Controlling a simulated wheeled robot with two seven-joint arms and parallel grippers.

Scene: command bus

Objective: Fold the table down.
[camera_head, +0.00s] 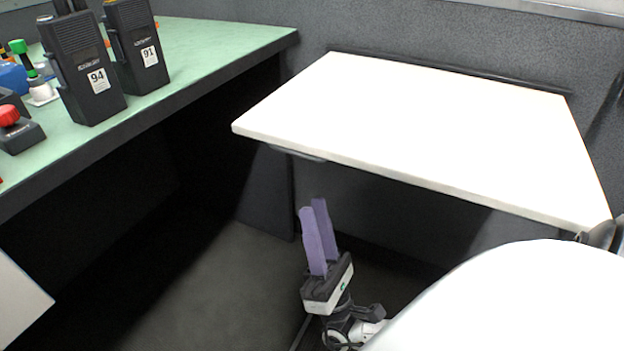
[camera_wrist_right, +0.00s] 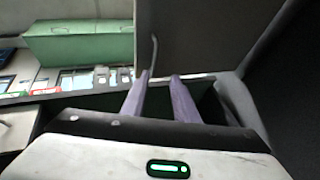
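The white table (camera_head: 440,130) is up and roughly level, its back edge along a dark rail on the grey wall. A dark handle-like part (camera_head: 298,153) shows under its front edge, near the left corner. My right gripper (camera_head: 313,205) is below and in front of this edge, purple fingers pointing up, apart from the table. In the right wrist view the fingers (camera_wrist_right: 160,75) are spread with nothing between them. A thin grey curved bar (camera_wrist_right: 154,52) shows beyond them against a dark surface; I cannot tell whether it is the same part. My left gripper is not in view.
A green-topped counter (camera_head: 200,62) runs along the left. It holds two black radios marked 94 (camera_head: 88,75) and 91 (camera_head: 140,45), and a red-knobbed device (camera_head: 14,128). Dark open floor (camera_head: 200,290) lies between counter and table. A large white surface fills the lower right.

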